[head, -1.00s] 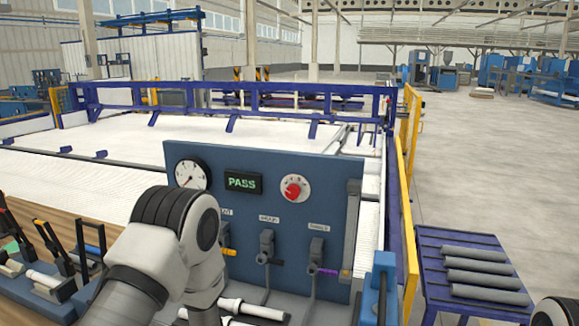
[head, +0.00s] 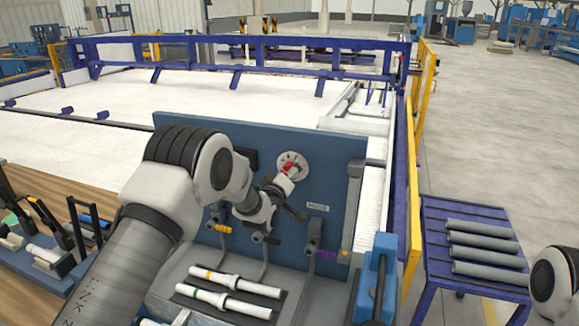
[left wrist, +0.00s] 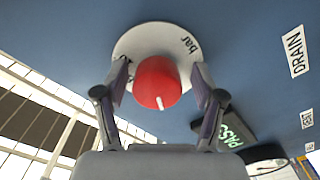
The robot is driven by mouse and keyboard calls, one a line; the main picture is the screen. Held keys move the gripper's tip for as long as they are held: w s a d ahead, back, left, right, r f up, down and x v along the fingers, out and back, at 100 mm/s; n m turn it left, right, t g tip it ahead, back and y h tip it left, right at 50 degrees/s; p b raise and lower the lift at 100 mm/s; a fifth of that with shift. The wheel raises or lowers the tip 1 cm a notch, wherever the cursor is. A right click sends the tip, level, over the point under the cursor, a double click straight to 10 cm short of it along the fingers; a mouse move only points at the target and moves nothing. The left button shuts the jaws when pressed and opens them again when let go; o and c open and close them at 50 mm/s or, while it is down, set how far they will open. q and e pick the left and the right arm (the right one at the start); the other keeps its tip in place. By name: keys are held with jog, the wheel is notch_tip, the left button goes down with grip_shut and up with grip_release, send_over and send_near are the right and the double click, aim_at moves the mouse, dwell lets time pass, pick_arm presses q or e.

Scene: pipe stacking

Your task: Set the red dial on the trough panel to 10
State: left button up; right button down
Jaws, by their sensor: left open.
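The red dial (head: 287,168) sits on a round white plate on the blue trough panel (head: 335,178). In the left wrist view, the red dial (left wrist: 157,82) lies between my two open fingers, with gaps on both sides. Its white mark points toward the bottom of that view. "bar" is readable on the plate, but most scale numbers are hidden or too small to read. My left gripper (left wrist: 161,82) is open, in front of the dial; in the head view its arm covers the panel's left part. My right gripper is out of view.
A green-lettered display (left wrist: 235,126) is beside the dial, partly behind a finger. Valves with coloured handles hang lower on the panel, and white pipes (head: 235,282) lie below. A blue table (head: 432,240) with several grey pipes stands at right. Tools lie at left.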

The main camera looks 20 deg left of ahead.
pick_arm(q)
jog(key=shift+w, duration=0.1)
jog(key=shift+s+r, duration=0.2)
jog(key=shift+s, duration=0.15)
jog(key=c, duration=0.3)
jog(key=shift+s+r, duration=0.1)
jog(key=shift+s, duration=0.05)
jog(key=c, duration=0.8)
jog(key=shift+c, duration=0.2)
